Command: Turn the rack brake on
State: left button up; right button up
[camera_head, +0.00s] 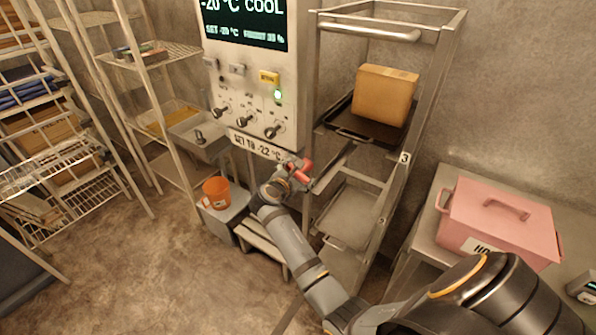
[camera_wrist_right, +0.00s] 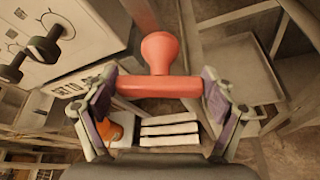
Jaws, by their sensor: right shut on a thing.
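The rack (camera_head: 405,165) is a tall metal frame with trays, standing right of the control panel and marked with a 3. A red handle (camera_head: 303,169) shows at the rack's left side, just below the panel. In the right wrist view the red handle (camera_wrist_right: 158,86) has a crossbar and a round knob. My right gripper (camera_head: 290,178) is at it; in the wrist view its fingers (camera_wrist_right: 160,100) are at both ends of the crossbar, shut on it. The handle's mount is hidden. My left gripper is out of view.
The control panel (camera_head: 258,100) with several knobs hangs close behind the gripper. An orange mug (camera_head: 216,192) stands on a grey box below. A brown box (camera_head: 384,94) sits on a rack tray. A pink lidded container (camera_head: 500,215) stands at right.

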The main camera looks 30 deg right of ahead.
jog(key=shift+f+m+t, duration=0.1)
jog(key=shift+m+t, duration=0.3)
jog(key=shift+m, duration=0.2)
jog(key=shift+s+d+f+m+t+b, duration=0.1)
jog(key=shift+f+m+t+b, duration=0.1)
jog(key=shift+m+t+b, duration=0.65)
jog(key=m+t+b, duration=0.1)
jog(key=m+b, duration=0.2)
jog(key=b, duration=0.2)
jog(key=m+t+b, duration=0.1)
jog(key=m+b, duration=0.2)
jog(key=b, duration=0.2)
jog(key=shift+f+h, duration=0.2)
jog(key=shift+h, duration=0.1)
jog(key=shift+r+m+t+b, duration=0.2)
jog(key=shift+m+t+b, duration=0.15)
jog(key=shift+m+b, duration=0.45)
jog(key=shift+r, duration=0.1)
jog(key=o, duration=1)
